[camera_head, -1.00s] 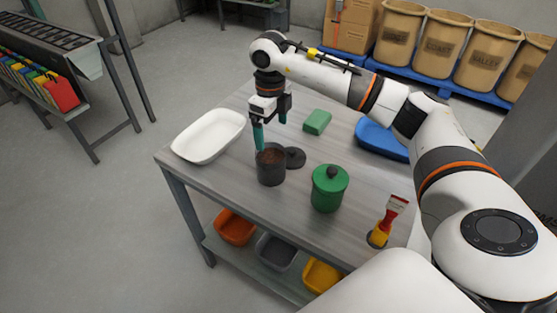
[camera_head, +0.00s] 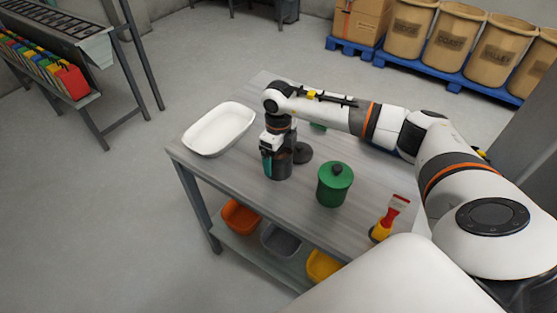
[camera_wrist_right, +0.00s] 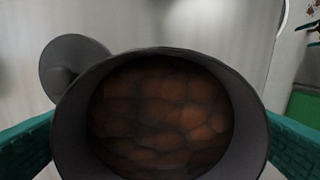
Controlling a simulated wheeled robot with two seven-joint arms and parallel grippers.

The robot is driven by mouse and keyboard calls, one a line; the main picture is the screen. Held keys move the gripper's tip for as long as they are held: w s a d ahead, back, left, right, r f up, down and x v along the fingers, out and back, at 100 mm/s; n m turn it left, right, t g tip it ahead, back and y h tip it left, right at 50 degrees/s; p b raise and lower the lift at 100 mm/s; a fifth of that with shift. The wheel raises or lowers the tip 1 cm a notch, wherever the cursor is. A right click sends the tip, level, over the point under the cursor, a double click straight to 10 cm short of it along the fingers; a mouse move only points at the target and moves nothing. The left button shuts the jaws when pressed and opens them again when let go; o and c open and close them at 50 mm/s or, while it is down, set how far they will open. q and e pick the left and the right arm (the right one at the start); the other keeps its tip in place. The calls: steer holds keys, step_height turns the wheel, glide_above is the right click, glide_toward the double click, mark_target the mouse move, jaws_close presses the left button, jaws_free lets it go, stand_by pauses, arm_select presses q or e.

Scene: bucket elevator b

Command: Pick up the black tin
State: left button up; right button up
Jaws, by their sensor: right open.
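The black tin (camera_head: 281,172) stands upright on the table, open at the top. In the right wrist view its dark rim (camera_wrist_right: 258,120) surrounds brown lumpy contents. My right gripper (camera_head: 279,164) points down over the tin, with its teal fingers open on either side of it. In the right wrist view a finger shows at each side of the tin, at left and right. I cannot tell whether the fingers touch the wall. The tin's dark lid (camera_head: 304,153) lies on the table beside it, also seen in the right wrist view (camera_wrist_right: 72,68). My left gripper is not in view.
A green lidded tin (camera_head: 334,186) stands right of the black tin. A white tray (camera_head: 219,130) lies to the left. A red-and-yellow brush (camera_head: 390,217) is near the right front edge. My right arm partly hides the table's back.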

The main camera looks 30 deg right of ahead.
steer(key=shift+r, duration=0.1)
steer(key=c, duration=1.5)
